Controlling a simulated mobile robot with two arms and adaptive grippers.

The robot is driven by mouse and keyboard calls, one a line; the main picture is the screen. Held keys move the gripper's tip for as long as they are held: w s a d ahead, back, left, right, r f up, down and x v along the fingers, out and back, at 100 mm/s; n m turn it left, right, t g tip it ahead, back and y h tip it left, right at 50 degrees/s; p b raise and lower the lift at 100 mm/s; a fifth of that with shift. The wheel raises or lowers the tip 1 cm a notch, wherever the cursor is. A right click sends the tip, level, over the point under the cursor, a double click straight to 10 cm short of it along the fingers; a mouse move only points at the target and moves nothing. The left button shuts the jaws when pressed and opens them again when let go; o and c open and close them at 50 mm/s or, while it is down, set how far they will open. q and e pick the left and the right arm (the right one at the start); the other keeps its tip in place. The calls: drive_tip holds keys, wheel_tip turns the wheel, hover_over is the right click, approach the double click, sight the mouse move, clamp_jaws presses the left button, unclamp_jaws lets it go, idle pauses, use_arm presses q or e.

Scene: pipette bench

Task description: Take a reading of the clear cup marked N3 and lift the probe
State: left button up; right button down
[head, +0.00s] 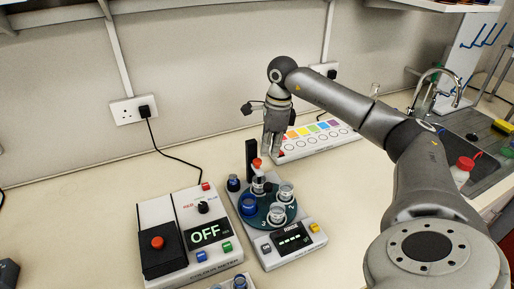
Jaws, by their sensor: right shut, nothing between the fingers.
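A round teal turntable (266,221) on a grey-white device holds several small cups. Two clear cups, one at the right (286,190) and one at the front (277,213), stand near printed numerals; I cannot read N3 on any cup. A blue cup (249,205) stands at the left of the turntable. A dark post (251,158) with a red-topped probe (257,164) rises at the back, over another cup; I cannot tell whether the probe touches it. My right gripper (270,153) is shut and empty, above and behind the turntable. My left gripper is out of view.
A colour meter (211,259) reading OFF, with a knob and coloured buttons, stands left of the turntable device. A colour chart (330,137) lies behind at the right. More cups (239,282) show at the bottom edge. A sink (470,135) is at the far right.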

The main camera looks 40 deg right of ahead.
wheel_tip(320, 180, up, 12)
drive_tip(key=s+d, duration=0.1)
drive_tip(key=shift+f, duration=0.25)
idle(0.5)
